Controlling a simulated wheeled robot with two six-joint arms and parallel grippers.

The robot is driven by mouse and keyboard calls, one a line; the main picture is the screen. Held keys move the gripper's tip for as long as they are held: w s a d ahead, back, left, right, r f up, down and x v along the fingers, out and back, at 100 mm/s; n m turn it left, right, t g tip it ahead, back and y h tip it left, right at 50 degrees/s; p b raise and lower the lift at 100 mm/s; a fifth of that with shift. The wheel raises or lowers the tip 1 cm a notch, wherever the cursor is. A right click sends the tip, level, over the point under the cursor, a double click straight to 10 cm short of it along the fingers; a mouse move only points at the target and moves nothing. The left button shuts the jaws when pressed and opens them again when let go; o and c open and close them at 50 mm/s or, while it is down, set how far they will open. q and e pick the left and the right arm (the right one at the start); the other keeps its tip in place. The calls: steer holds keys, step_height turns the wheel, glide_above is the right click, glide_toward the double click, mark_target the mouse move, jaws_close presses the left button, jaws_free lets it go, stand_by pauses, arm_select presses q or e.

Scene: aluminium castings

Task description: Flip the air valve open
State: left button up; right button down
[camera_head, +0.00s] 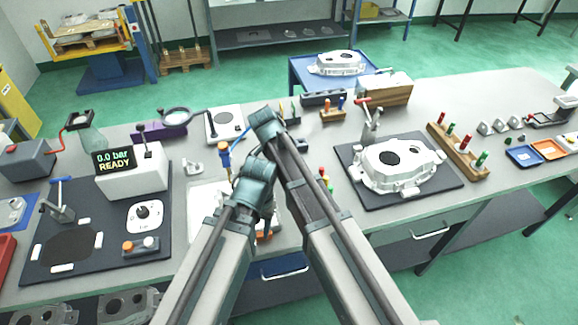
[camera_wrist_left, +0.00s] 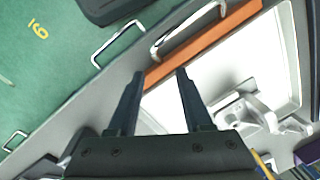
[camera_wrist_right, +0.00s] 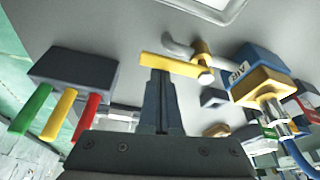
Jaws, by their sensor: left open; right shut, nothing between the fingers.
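In the right wrist view the air valve's yellow lever (camera_wrist_right: 175,65) lies across the picture, its right end at a pale round knob by a brass fitting (camera_wrist_right: 203,48) on a curved metal pipe. A blue box (camera_wrist_right: 252,68) marked AIR stands to the right. My right gripper (camera_wrist_right: 160,73) is shut and empty, its fingertips at the lever's near side; contact cannot be told. My left gripper (camera_wrist_left: 160,72) is open and empty over a white tray (camera_wrist_left: 225,65) with an orange strip beside it. My forearms hide both fingertips in the head view.
A dark block (camera_wrist_right: 75,70) with green, yellow and red handles is left of my right gripper. In the head view a casting (camera_head: 395,165) sits on a dark mat to the right, and a display box (camera_head: 130,165) reads 0.0 bar READY at left.

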steer(key=shift+w+d, duration=0.15)
steer(key=shift+d, duration=0.4)
arm_select(q)
steer(key=shift+a, duration=0.1)
arm_select(e)
steer(key=shift+w+d, duration=0.25)
steer(key=shift+d, duration=0.9)
arm_select(q)
steer(key=shift+r+p, duration=0.55)
arm_select(e)
steer(key=shift+d+r, duration=0.2)
steer(key=shift+r, duration=0.35)
arm_select(q)
step_height(320, 180, up, 8)
steer(key=p, duration=0.8)
steer(key=shift+r, duration=0.2)
arm_select(e)
steer(key=w+v, duration=0.1)
steer(key=v, duration=0.8)
steer(key=shift+s+a, duration=0.2)
steer(key=shift+a, duration=0.1)
arm_select(q)
steer(key=shift+s, duration=0.15)
arm_select(e)
steer(key=shift+s+f, duration=0.1)
steer(key=shift+f, duration=0.05)
